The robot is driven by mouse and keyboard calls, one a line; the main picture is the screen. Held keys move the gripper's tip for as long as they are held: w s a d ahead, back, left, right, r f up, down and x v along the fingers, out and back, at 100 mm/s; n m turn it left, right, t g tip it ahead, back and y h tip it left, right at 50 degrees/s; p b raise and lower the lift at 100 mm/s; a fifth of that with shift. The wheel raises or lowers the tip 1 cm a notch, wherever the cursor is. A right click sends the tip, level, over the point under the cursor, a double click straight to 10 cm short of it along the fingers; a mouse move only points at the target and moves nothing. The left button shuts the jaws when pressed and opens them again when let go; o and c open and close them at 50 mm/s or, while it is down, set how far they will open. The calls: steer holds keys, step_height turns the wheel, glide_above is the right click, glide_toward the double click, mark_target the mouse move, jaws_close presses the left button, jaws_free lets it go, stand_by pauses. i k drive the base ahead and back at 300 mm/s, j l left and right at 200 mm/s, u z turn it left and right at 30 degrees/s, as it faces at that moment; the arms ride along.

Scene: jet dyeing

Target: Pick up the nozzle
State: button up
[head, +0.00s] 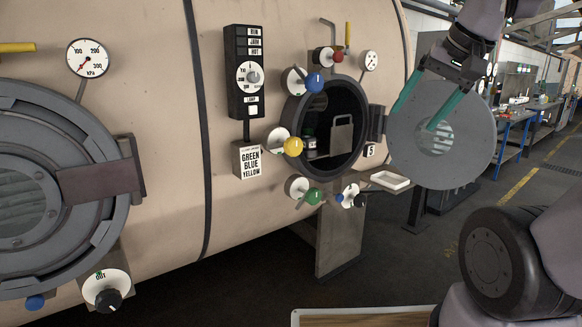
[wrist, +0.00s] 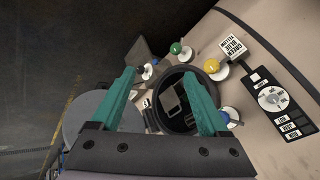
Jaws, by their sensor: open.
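My gripper (head: 414,120) is open and empty, its two teal fingers in front of the open round door at the right of the head view. In the wrist view the fingers of my gripper (wrist: 158,75) spread across the round port. I cannot tell for sure which thing is the nozzle. Inside the dark round port (head: 291,125) stand a grey plate with a looped handle (head: 342,142) and a small dark piece with a pale band (head: 310,146). The grey plate also shows in the wrist view (wrist: 172,98). My gripper is outside the port, apart from both.
The grey round door (head: 465,145) stands swung open right of the port. Blue (head: 314,82), yellow (head: 293,147) and green (head: 314,197) knobs stick out around the rim. A small white tray (head: 390,181) sits below right. A label panel (head: 249,161) hangs left.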

mark_target(308, 142)
steer(key=i+l+z, duration=0.2)
steer(key=i, duration=0.4)
steer(key=i+l+z, duration=0.1)
steer(key=i+z, duration=0.15)
steer(key=i, duration=0.35)
